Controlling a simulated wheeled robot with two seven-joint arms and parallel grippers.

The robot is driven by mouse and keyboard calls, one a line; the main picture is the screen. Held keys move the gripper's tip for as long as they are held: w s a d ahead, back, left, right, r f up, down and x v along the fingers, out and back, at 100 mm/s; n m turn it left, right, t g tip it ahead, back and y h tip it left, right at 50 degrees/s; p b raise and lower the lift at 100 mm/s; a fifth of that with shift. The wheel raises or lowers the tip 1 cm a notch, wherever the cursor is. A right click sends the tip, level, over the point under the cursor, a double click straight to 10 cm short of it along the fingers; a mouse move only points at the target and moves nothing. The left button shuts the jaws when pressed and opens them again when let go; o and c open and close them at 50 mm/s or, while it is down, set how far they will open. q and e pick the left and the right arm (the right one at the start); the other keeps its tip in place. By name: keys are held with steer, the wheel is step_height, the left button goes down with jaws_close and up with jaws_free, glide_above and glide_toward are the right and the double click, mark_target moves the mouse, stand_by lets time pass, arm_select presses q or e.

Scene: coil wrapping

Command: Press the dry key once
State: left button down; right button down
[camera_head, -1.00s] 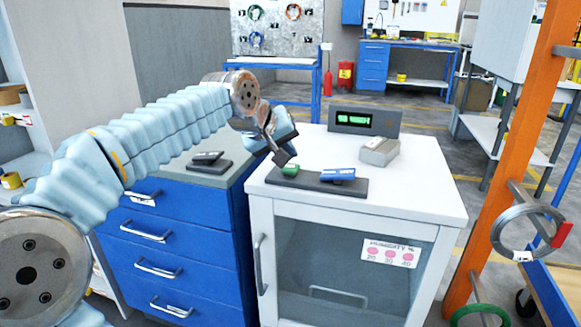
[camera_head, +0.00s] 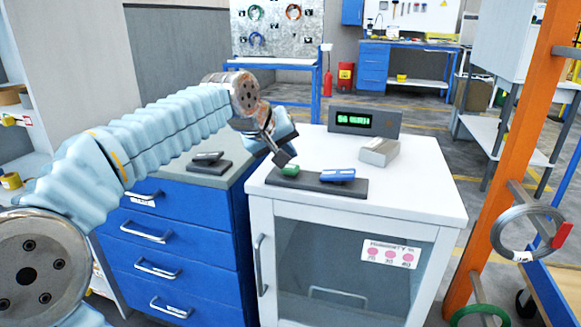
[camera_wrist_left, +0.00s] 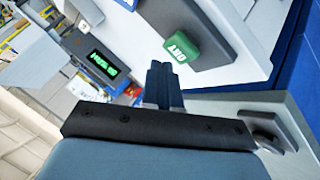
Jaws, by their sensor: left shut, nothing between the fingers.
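The green dry key (camera_head: 290,171) sits at the left end of a dark key bar (camera_head: 352,189) on top of the white cabinet. In the left wrist view the green key (camera_wrist_left: 181,46) shows white lettering that looks like DRY. My left gripper (camera_head: 283,159) is shut and empty, pointing down just behind and left of the green key. In the left wrist view its fingertips (camera_wrist_left: 160,70) are close beside the key, not over it. I cannot tell whether they touch the bar. My right gripper is not in view.
A blue key (camera_head: 338,175) sits further right on the bar. A display box (camera_head: 364,121) with green lit text and a grey box (camera_head: 379,152) stand behind. The white cabinet top (camera_head: 430,190) is clear at right. A small dark device (camera_head: 208,163) lies on the blue drawer unit.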

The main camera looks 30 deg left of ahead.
mark_target(287, 168)
arm_select(q)
steer(key=shift+f, duration=0.15)
stand_by(0.4)
steer(key=shift+f+b, duration=0.3)
steer(key=shift+f+b, duration=0.5)
steer(key=shift+f, duration=0.1)
stand_by(0.7)
stand_by(0.3)
steer(key=shift+r+p, duration=0.95)
steer(key=shift+r, duration=0.1)
step_height(287, 168, up, 5)
steer(key=p, duration=0.4)
steer(key=shift+p, duration=0.3)
